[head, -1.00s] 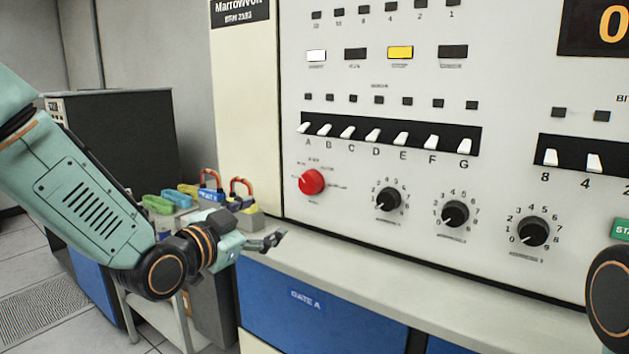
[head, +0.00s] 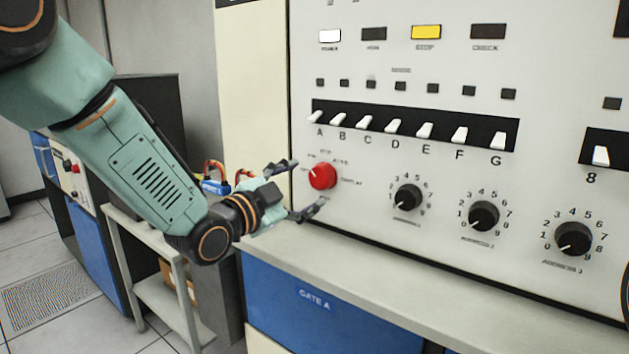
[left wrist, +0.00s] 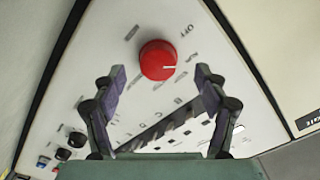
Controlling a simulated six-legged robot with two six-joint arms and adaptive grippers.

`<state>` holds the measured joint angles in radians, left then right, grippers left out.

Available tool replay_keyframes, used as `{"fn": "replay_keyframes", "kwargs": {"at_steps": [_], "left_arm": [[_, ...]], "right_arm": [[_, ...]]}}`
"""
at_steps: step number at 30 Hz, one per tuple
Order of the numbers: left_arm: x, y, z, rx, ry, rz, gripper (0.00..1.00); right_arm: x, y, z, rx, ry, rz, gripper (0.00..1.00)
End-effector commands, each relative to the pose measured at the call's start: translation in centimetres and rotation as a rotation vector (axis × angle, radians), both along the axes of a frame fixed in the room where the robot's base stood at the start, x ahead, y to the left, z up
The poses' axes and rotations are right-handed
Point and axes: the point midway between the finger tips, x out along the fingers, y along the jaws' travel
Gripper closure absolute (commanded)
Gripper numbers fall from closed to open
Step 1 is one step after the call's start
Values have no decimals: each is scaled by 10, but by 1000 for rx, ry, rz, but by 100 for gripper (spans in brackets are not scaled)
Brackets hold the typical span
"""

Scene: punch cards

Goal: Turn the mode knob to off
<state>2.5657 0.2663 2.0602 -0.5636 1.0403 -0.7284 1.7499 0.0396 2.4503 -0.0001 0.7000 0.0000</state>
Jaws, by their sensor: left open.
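The red round mode knob (head: 322,176) sits on the lower left of the cream panel. My left gripper (head: 306,185) is open and empty, just in front of and left of the knob. In the wrist view its fingers (left wrist: 160,74) stand on either side of the knob, apart from it. My right gripper is out of view.
A row of white toggle switches (head: 427,131) lies above and right of the knob. Black numbered dials (head: 408,197) run to its right. A pale ledge (head: 400,285) juts out below the panel. A small table (head: 160,305) with padlocks stands behind my left arm.

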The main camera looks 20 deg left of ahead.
Motion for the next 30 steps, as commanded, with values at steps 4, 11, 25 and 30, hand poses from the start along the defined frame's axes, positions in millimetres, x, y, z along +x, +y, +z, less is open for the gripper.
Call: {"fn": "replay_keyframes", "kwargs": {"at_steps": [4,11,25,30], "left_arm": [[22,-9,0,4,-1,-4,27],[39,-14,0,0,0,-4,27],[42,-15,0,-1,0,-4,42],[42,-14,0,-1,0,-4,57]], "right_arm": [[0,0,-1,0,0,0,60],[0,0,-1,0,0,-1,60],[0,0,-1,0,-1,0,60],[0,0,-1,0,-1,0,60]]}}
